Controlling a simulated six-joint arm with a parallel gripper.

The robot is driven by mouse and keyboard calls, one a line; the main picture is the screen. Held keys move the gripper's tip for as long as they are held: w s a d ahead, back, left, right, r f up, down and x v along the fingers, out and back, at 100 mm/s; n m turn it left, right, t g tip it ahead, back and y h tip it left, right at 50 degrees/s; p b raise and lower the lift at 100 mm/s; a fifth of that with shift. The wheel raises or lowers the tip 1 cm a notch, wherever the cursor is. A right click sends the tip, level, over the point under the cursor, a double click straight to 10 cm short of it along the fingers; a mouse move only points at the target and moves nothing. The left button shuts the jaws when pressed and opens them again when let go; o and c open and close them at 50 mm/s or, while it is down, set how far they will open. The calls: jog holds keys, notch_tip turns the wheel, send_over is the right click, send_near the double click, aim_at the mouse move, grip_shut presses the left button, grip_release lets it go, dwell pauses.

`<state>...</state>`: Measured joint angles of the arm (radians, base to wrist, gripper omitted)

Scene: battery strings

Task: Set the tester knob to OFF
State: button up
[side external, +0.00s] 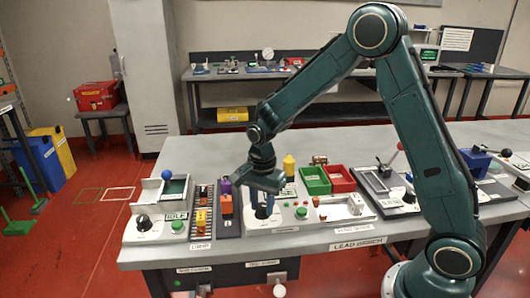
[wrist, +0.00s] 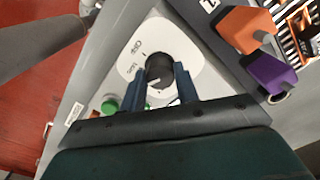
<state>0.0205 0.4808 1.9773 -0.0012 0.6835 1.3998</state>
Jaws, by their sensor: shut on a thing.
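The tester knob (wrist: 159,71) is a dark round knob on a white panel (wrist: 185,48) in the wrist view. Small printed labels stand to its left, one of which may read OFF, but they are too small to read surely. I cannot tell which mark the knob points at. My gripper (wrist: 162,86) has its blue fingers on either side of the knob, shut on it. In the side external view my gripper (side external: 264,212) points down onto the unit in the middle of the bench, and the knob is hidden behind the fingers.
A green button (wrist: 109,105) lies near the left finger. Orange (wrist: 248,28) and purple (wrist: 270,72) blocks stand close at the right in the wrist view. Another unit with a black knob (side external: 144,222) and an IDLE label stands at left. Green (side external: 315,181) and red (side external: 340,179) bins stand behind.

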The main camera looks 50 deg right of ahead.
jog(key=shift+m, duration=2)
jog(key=m, duration=0.2)
jog(key=shift+m, duration=3.9)
jog(key=o, duration=0.8)
jog(key=shift+r, duration=0.2)
